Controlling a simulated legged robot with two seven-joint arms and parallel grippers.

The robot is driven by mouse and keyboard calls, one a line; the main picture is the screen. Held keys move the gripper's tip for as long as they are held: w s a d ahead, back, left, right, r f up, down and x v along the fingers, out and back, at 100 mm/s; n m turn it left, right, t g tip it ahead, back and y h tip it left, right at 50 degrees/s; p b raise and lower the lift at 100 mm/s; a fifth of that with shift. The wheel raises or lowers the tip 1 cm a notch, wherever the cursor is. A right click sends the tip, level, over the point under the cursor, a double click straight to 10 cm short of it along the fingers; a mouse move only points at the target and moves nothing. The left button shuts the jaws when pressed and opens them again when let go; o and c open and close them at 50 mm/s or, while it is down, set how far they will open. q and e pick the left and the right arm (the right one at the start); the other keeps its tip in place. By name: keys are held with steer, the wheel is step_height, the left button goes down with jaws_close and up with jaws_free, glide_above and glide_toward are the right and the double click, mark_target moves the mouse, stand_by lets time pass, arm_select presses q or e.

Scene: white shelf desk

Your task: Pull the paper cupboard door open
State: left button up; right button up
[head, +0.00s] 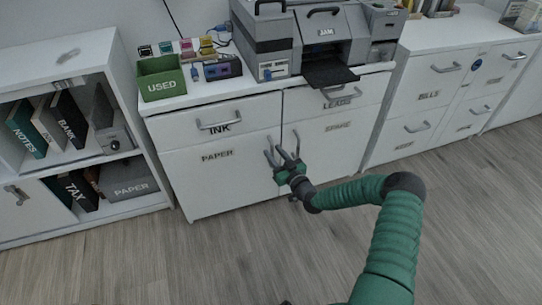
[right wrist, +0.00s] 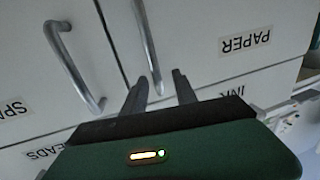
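The paper cupboard door (head: 215,182) is the white lower-left door of the desk, labelled PAPER, and looks closed. Its label also shows upside down in the right wrist view (right wrist: 245,40). Its grey vertical bar handle (right wrist: 147,45) stands near the seam with the SPARE door. My right gripper (head: 283,159) is in front of the handles, with its green body just below them. In the right wrist view its two dark fingers (right wrist: 160,88) are apart, and the handle's near end appears between them. I cannot tell whether they touch it. My left gripper is not in view.
The SPARE door (head: 335,140) has its own handle (right wrist: 72,65) close beside. The INK drawer (head: 240,112) and LEADS drawer (head: 310,101) sit above and look closed. A green USED box (head: 161,87) and a printer (head: 325,45) stand on top. The floor in front is clear.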

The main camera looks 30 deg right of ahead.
steer(key=shift+w+d+f, duration=0.1)
steer(key=shift+w+d, duration=0.05)
steer(key=shift+w, duration=0.45)
steer(key=shift+w+d, duration=0.15)
steer(key=shift+w, duration=0.45)
steer(key=shift+a, duration=0.15)
steer(key=c, duration=0.4)
jaws_close()
steer(key=shift+s, duration=0.1)
